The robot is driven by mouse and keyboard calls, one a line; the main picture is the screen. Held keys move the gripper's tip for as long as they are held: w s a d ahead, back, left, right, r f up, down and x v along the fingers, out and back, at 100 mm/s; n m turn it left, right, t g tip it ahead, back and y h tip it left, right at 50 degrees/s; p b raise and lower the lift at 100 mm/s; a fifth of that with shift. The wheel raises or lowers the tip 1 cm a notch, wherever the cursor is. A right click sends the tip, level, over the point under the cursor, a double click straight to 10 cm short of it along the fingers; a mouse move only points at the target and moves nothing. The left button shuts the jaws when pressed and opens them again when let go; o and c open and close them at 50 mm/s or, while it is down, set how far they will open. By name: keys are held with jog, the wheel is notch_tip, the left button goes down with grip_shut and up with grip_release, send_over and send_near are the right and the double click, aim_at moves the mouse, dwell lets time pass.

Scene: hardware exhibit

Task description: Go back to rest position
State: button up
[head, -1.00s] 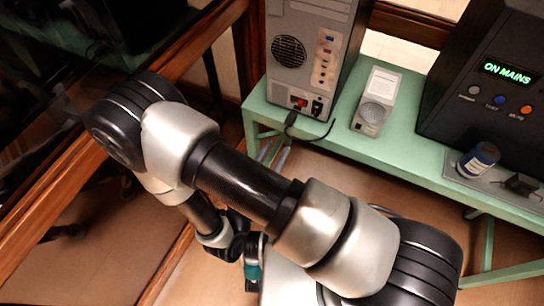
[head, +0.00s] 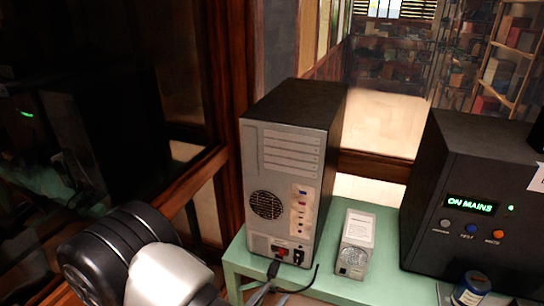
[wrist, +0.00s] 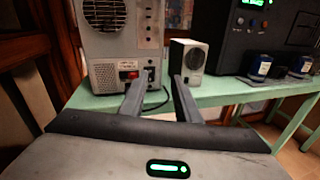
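My gripper (wrist: 157,95) shows in the wrist view with its two fingers apart and nothing between them. It points toward the green bench, in front of the computer tower and the small speaker-like box.
A green bench (head: 373,289) carries a grey and black computer tower (head: 287,182), a small grey box (head: 355,244), a black unit reading "ON MAINS" (head: 478,190) and a blue can (head: 471,288). A black cable (head: 272,270) hangs from the tower. Wood-framed glass stands behind and left.

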jog(key=s+d+r+m+g+p, duration=0.2)
jog(key=d+r+m+g, duration=0.5)
jog(key=d+r+m, duration=0.15)
jog(key=s+d+r+m+g+p, duration=0.1)
jog(key=s+d+r+m+g, duration=0.2)
jog(key=d+r+m+g, duration=0.5)
notch_tip(320, 180, up, 17)
jog(key=s+a+m+t+y+p, duration=0.1)
jog(key=m+t+y, duration=0.4)
jog(key=m+y, duration=0.5)
jog(key=s+m+p, duration=0.1)
jog(key=p, duration=0.1)
jog(key=shift+a+t+p, duration=0.35)
jog(key=shift+t+p, duration=0.05)
jog(key=shift+f+m, duration=0.1)
jog(key=shift+m, duration=0.15)
